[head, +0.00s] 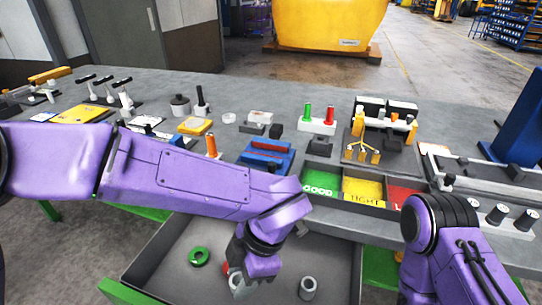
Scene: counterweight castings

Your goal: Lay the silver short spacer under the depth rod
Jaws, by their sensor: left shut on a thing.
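My left gripper (246,272) reaches down into the open grey drawer and is shut on a silver short spacer (238,286), which is partly hidden by the gripper. Another silver spacer (308,288), a hollow cylinder, stands in the drawer to the right, apart from the gripper. I cannot tell for sure which thing on the bench is the depth rod. Of my right arm, only purple links show at the lower right; its gripper is out of view.
The drawer (341,262) also holds a green ring (199,257) and a red piece (226,268) beside my gripper. A tray labelled GOOD (322,203) sits at the bench's front edge. Red and green pegs on a white block (317,127) and several fixtures stand behind.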

